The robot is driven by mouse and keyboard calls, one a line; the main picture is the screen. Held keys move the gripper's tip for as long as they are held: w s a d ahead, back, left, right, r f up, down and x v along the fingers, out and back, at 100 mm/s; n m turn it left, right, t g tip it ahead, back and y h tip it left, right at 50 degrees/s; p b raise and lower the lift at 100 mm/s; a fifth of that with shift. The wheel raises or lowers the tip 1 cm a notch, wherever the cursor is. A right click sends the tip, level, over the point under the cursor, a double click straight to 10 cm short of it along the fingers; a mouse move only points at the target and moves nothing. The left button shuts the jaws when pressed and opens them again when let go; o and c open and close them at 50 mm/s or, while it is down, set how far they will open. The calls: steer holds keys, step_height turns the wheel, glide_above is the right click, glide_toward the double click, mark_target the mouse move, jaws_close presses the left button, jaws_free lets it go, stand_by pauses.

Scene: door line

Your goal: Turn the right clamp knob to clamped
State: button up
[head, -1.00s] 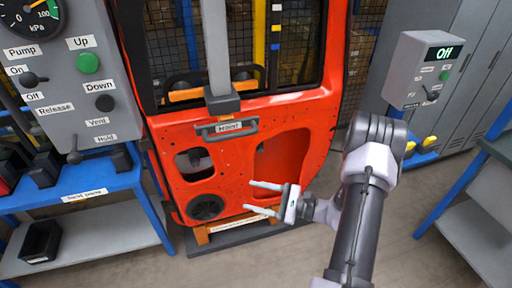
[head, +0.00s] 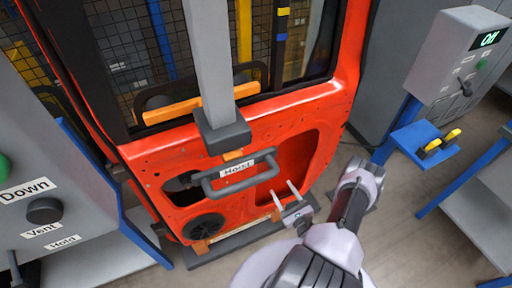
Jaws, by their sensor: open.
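I cannot pick out a knob marked as a clamp. The orange-red door (head: 330,110) stands upright in the middle of the head view, its foot on a low stand (head: 235,240). The lower part of the door is partly hidden by my gripper and the hoist handle. My gripper (head: 281,188) is open and empty, its two pale fingers apart in front of the lower right opening of the door. I cannot tell whether the fingers touch anything.
A grey hoist column (head: 211,60) with a handle marked "Hoist" (head: 240,178) hangs before the door. At left is a grey panel (head: 60,200) with knobs marked Down, Vent and Hold. At right are a control box (head: 455,55) and a blue shelf (head: 425,140) with yellow-handled items.

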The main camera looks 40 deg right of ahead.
steer(key=b+x, duration=0.5)
steer(key=x, duration=1.1)
steer(key=shift+r, duration=0.2)
steer(key=shift+w+a, duration=0.1)
jaws_close()
